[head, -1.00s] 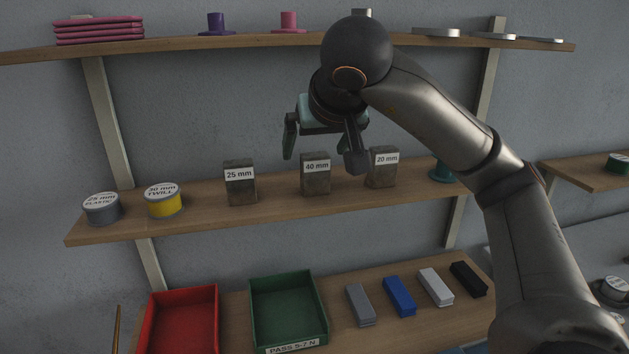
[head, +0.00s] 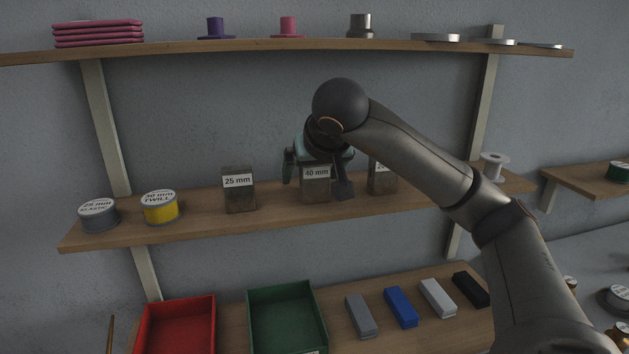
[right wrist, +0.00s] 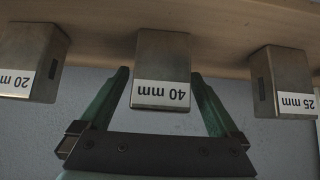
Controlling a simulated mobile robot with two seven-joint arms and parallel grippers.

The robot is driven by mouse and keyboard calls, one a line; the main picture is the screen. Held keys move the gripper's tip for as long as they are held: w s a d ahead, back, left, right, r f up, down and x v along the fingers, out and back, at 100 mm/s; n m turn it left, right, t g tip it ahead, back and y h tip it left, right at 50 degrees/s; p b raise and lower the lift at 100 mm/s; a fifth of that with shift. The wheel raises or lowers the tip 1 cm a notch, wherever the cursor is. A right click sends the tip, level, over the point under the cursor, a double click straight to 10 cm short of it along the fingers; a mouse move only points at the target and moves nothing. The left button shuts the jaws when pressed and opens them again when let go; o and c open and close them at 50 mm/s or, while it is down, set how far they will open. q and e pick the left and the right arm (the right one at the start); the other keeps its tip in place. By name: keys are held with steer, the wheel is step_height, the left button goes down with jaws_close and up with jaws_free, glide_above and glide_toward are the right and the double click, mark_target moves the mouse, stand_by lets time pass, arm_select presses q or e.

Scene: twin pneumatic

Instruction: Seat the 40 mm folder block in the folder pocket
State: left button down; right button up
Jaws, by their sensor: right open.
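The 40 mm folder block (head: 316,186) is a dark metal block with a white label, upright on the middle shelf between the 25 mm and 20 mm blocks. My right gripper (head: 318,190) is open at this block, with one finger showing on each side of it in the head view. In the right wrist view the 40 mm block (right wrist: 162,70) stands between the spread green fingers of the gripper (right wrist: 162,85), with gaps on both sides. The folder pocket is not recognisable in these views. My left gripper is not in view.
The 25 mm block (head: 239,192) stands to the left and the 20 mm block (head: 382,180) close to the right, partly hidden by my arm. Spools (head: 161,207) sit at the shelf's left. A red bin (head: 178,330) and green bin (head: 285,318) are below.

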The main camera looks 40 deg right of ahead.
steer(key=shift+c, duration=0.3)
jaws_close()
stand_by(0.4)
